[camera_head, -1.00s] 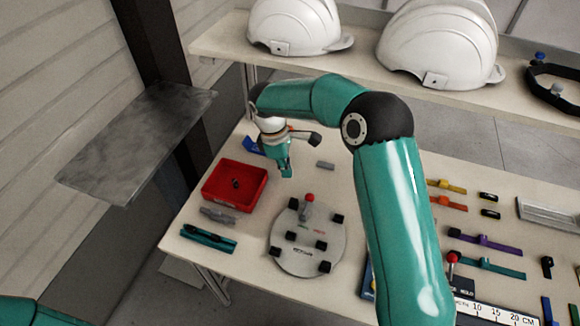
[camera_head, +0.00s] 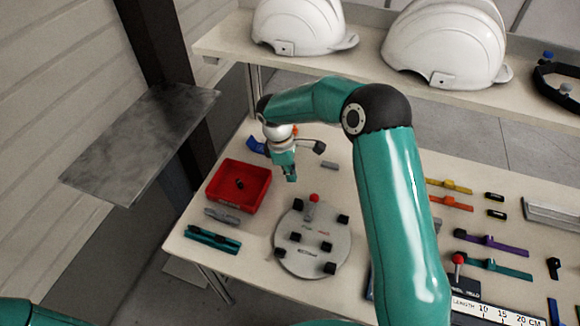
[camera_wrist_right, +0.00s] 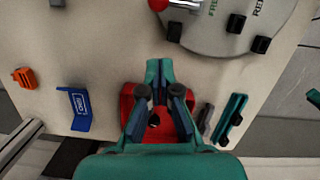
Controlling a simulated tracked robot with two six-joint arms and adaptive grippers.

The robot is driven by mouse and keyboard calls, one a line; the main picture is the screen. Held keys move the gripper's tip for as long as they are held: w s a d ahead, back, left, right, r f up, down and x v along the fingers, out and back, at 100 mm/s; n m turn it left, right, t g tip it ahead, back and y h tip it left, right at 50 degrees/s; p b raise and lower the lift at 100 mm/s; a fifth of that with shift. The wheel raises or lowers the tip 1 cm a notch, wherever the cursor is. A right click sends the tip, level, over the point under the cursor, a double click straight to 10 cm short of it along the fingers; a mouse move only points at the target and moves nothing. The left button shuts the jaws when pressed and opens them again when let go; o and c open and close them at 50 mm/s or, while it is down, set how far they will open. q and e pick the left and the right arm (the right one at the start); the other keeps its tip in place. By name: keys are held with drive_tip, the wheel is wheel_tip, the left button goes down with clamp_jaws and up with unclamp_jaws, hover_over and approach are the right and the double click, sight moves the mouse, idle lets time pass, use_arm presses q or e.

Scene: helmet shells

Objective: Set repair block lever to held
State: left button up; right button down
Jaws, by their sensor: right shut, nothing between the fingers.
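The repair block is a round grey plate (camera_head: 289,252) on the table, with several black blocks on it. Its lever has a red knob (camera_head: 314,198) at the plate's far edge and appears to stand up from it. Small FREE and HELD labels are printed near the lever; which one it points to I cannot tell. In the right wrist view the plate (camera_wrist_right: 215,32) is at the top and the red knob (camera_wrist_right: 158,4) is cut by the frame edge. My right gripper (camera_head: 291,178) is shut and empty, above the table beyond the knob, apart from it. My left gripper is out of view.
A red tray (camera_head: 262,199) holding a small dark part stands left of the plate. Grey and teal clips (camera_head: 212,240) lie in front of it. A second red-knobbed lever (camera_head: 458,259) stands by the ruler at right. White helmets (camera_head: 445,45) sit on the back shelf.

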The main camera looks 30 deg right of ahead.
sight(312, 205)
drive_tip(key=f+b, duration=0.1)
drive_tip(key=f, duration=0.1)
drive_tip(key=f+b, duration=0.1)
drive_tip(key=f, duration=0.1)
drive_tip(key=f+b, duration=0.1)
drive_tip(key=f, duration=0.1)
drive_tip(key=shift+s+d+f+b, duration=0.15)
drive_tip(key=shift+d+f+b, duration=0.1)
drive_tip(key=shift+d+b, duration=0.15)
drive_tip(key=shift+s+d+f, duration=0.1)
drive_tip(key=shift+s+d, duration=0.7)
drive_tip(key=shift+d, duration=0.05)
drive_tip(key=shift+s+d+f, duration=0.2)
drive_tip(key=shift+s+d, duration=0.2)
drive_tip(key=shift+d, duration=0.05)
